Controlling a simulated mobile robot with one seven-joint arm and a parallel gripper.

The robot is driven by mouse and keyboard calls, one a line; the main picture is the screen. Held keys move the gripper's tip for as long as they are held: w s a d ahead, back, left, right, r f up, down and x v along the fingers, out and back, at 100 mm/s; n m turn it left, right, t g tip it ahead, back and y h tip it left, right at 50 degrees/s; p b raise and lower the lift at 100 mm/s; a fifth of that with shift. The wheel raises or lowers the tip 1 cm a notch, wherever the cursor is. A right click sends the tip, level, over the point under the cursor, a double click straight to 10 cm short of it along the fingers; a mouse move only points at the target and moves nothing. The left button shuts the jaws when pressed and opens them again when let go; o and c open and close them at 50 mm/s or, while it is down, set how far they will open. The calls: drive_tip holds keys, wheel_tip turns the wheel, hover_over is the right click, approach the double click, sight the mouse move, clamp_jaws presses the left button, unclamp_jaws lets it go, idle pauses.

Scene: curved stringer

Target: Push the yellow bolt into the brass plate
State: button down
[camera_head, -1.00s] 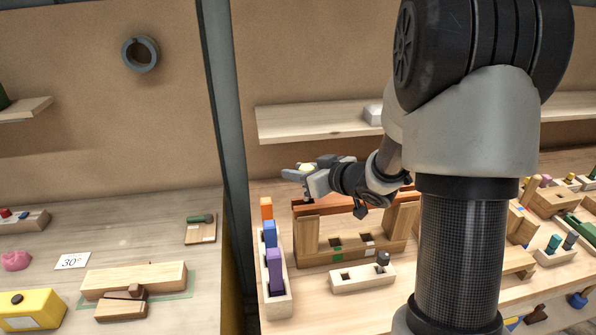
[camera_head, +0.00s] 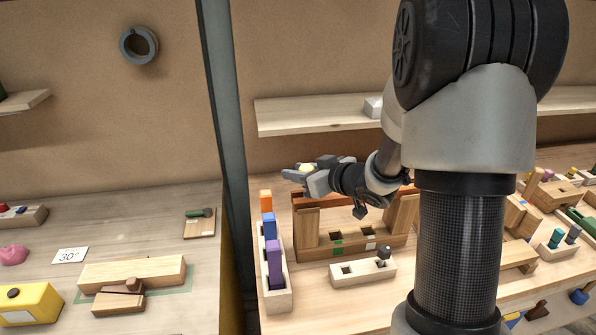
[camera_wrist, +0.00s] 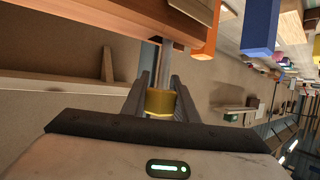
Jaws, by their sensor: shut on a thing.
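My gripper (camera_head: 292,173) is at the left end of a reddish-brown wooden beam. In the wrist view, my gripper (camera_wrist: 161,84) is shut on the yellow bolt (camera_wrist: 160,102), with a finger on each side of its yellow head. The bolt's grey shank (camera_wrist: 151,56) points away from the palm toward the beam (camera_wrist: 110,22). I cannot tell whether the shank's tip is inside the beam or beside it. A bit of yellow (camera_head: 306,168) shows at the gripper in the head view. I cannot make out the brass plate.
The beam rests on wooden uprights (camera_head: 308,228). A pale rack (camera_head: 276,299) with orange, blue and purple blocks stands at left, close to the gripper. A small holed block (camera_head: 362,273) with a dark peg sits in front. A shelf (camera_head: 310,115) is on the back wall.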

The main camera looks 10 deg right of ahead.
drive_tip(key=shift+f+b, duration=1.5)
drive_tip(key=shift+f, duration=0.55)
wheel_tip(320, 180, up, 7)
drive_tip(key=p, duration=0.6)
drive_tip(key=shift+f, duration=0.15)
idle(0.5)
drive_tip(key=shift+p, duration=0.4)
idle(1.2)
drive_tip(key=shift+f+b, duration=2.45)
drive_tip(key=shift+f, duration=0.65)
